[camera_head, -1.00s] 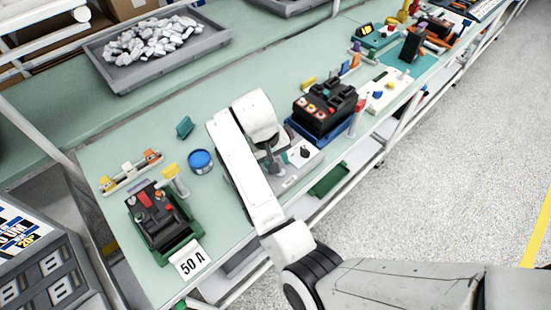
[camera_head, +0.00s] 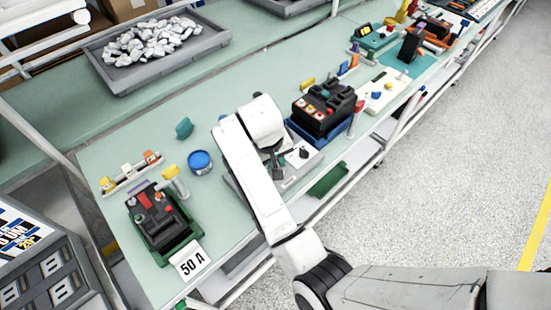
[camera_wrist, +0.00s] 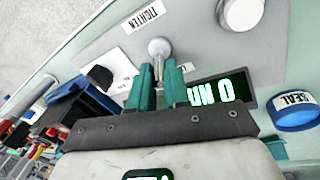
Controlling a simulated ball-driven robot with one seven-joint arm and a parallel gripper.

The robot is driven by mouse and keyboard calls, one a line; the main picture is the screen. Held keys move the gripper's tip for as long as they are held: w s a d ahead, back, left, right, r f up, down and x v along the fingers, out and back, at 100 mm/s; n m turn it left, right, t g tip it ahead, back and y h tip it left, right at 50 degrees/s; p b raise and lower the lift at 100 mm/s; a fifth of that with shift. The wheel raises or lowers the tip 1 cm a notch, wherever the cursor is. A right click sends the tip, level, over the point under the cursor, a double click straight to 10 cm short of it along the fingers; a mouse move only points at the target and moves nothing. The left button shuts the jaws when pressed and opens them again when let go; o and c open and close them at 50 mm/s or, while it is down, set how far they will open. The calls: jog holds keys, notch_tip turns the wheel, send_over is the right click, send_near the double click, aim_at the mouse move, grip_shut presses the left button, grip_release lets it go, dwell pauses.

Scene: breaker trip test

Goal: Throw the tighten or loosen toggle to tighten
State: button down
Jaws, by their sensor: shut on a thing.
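The toggle is a metal lever with a pale round tip (camera_wrist: 158,47), standing on a light grey panel (camera_wrist: 120,55) in the wrist view. A label reading TIGHTEN (camera_wrist: 142,18) lies just beyond it. My gripper (camera_wrist: 159,76) has its two teal fingers on either side of the lever and is shut on it below the tip. In the head view my gripper (camera_head: 277,166) is low over the panel (camera_head: 304,160), and my arm hides much of the panel and the toggle itself.
A black knob (camera_wrist: 100,78) and a lit green display (camera_wrist: 213,92) flank the toggle. A blue tin (camera_head: 200,162) stands left of my arm. A black battery-like unit in a blue tray (camera_head: 323,108) stands close on the right. The bench's front edge is near.

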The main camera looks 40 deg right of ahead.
jog(key=shift+s+a+r+t, duration=0.1)
jog(key=shift+s+t, duration=0.25)
jog(key=shift+t, duration=0.45)
jog(key=shift+s+t+b, duration=0.4)
jog(key=shift+s+t, duration=0.1)
jog(key=shift+t, duration=0.7)
jog(key=t+b, duration=0.2)
jog(key=s+t+b, duration=0.1)
jog(key=shift+f+m, duration=0.25)
jog(key=shift+m, duration=0.05)
jog(key=shift+s+a+r+t+b, duration=0.1)
jog(key=shift+s+t+b, duration=0.15)
jog(key=shift+t+b, duration=0.8)
jog(key=shift+r, duration=0.1)
jog(key=c, duration=1.3)
grip_release()
jog(key=shift+o, duration=0.8)
jog(key=shift+s, duration=0.1)
